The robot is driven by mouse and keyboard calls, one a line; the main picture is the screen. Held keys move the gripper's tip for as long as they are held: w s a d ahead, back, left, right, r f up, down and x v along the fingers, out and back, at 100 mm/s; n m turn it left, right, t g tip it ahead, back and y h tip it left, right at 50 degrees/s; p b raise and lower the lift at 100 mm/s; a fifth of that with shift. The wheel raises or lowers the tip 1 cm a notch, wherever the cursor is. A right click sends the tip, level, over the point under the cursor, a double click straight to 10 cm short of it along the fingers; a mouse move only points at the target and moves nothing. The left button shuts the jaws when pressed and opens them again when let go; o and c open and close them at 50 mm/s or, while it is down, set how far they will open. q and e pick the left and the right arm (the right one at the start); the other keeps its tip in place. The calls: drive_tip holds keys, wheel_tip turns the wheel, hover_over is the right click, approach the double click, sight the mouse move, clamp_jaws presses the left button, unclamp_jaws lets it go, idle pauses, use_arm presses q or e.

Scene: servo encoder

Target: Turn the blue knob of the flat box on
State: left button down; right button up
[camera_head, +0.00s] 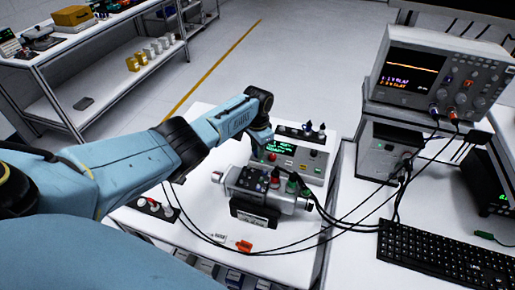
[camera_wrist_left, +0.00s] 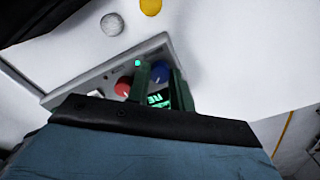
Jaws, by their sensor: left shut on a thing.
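The flat box (camera_head: 318,166) is a light grey instrument with a lit green display, lying on the white bench top in the head view. In the left wrist view its panel (camera_wrist_left: 97,85) shows a red knob (camera_wrist_left: 123,87) and the blue knob (camera_wrist_left: 160,72). My left gripper (camera_wrist_left: 160,78) has one finger on each side of the blue knob and is shut on it. In the head view my left gripper (camera_head: 261,140) comes down on the box's left part and hides the blue knob. My right gripper is not in view.
A servo motor with cables (camera_head: 262,190) stands just in front of the box. An oscilloscope (camera_head: 440,75) and a keyboard (camera_head: 445,262) are on the right. A strip with small knobs (camera_head: 300,132) lies behind the box. Black cables cross the bench front.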

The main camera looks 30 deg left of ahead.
use_arm(q)
drive_tip(key=shift+m, duration=0.8)
drive_tip(key=c, duration=1.2)
unclamp_jaws()
drive_tip(key=shift+c, duration=0.2)
drive_tip(key=shift+r, duration=0.1)
drive_tip(key=shift+r, duration=0.35)
wheel_tip(320, 180, up, 12)
drive_tip(key=p, duration=0.1)
drive_tip(key=shift+r+p, duration=0.25)
drive_tip(key=shift+p, duration=0.1)
